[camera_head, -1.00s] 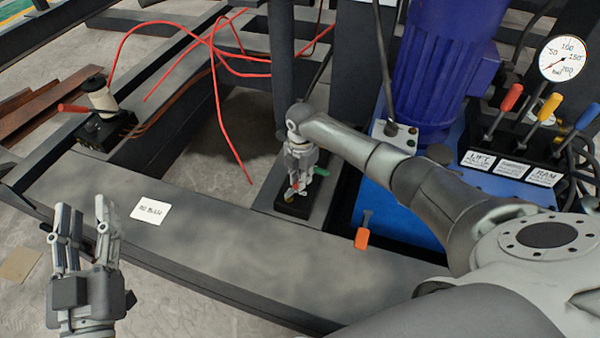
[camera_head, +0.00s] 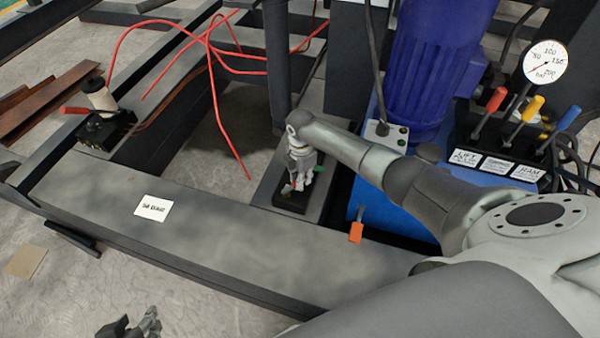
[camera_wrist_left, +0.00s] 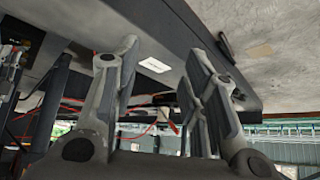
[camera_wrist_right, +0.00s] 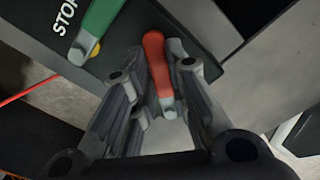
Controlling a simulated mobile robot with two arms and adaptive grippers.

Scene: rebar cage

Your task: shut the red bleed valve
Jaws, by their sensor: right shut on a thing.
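The red bleed valve's lever (camera_wrist_right: 157,65) shows in the right wrist view, between the fingers of my right gripper (camera_head: 298,184). The gripper is shut on it, above the black valve block (camera_head: 291,204) in the head view. There the gripper hides most of the lever. A green lever (camera_wrist_right: 100,22) lies just left of the red one, beside a yellow part (camera_wrist_right: 95,49) and a STOP marking (camera_wrist_right: 65,16). My left gripper (camera_wrist_left: 163,58) is open and empty; in the head view it is cut off at the bottom edge.
A steel beam (camera_head: 240,235) with a white label (camera_head: 152,208) runs across the front. A blue pump unit (camera_head: 440,60), pressure gauge (camera_head: 545,62) and coloured levers (camera_head: 525,110) stand right. Red hoses (camera_head: 225,125) lie behind.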

